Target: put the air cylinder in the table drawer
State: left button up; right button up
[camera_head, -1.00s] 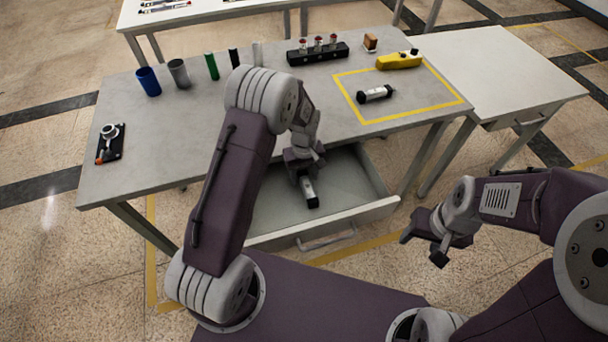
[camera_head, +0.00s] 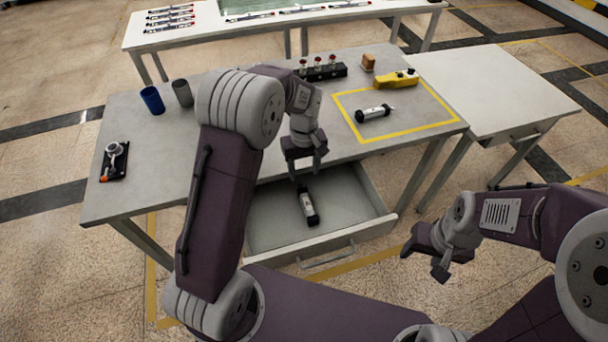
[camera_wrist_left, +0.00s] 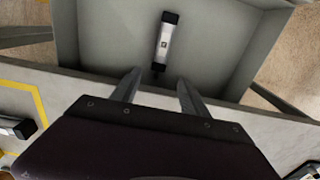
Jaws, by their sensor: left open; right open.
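An air cylinder (camera_head: 308,206), silver with black ends, lies on the floor of the open table drawer (camera_head: 262,216). It also shows in the left wrist view (camera_wrist_left: 164,42), inside the drawer (camera_wrist_left: 98,32). My left gripper (camera_head: 307,175) is open and empty, above the drawer and apart from the cylinder; its two fingers (camera_wrist_left: 158,88) show in the wrist view with nothing between them. A second similar cylinder (camera_head: 374,113) lies on the tabletop inside the yellow outline. My right gripper (camera_head: 424,262) is open and empty, right of the drawer, over the floor.
The table (camera_head: 150,190) holds a blue cup (camera_head: 152,100), a grey cup (camera_head: 182,93), a black rack (camera_head: 322,72), a yellow device (camera_head: 396,79) and a black tool holder (camera_head: 114,162). A side table (camera_head: 490,85) stands bare at right.

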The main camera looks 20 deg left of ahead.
pick_arm(q)
jog(key=s+a+m, duration=0.1)
jog(key=s+m, duration=0.2)
jog(key=s, duration=0.5)
jog(key=s+a+r+m+t, duration=0.1)
jog(key=s+m, duration=0.2)
jog(key=s, duration=0.6)
jog(key=shift+a+m, duration=0.3)
jog(key=shift+r, duration=0.15)
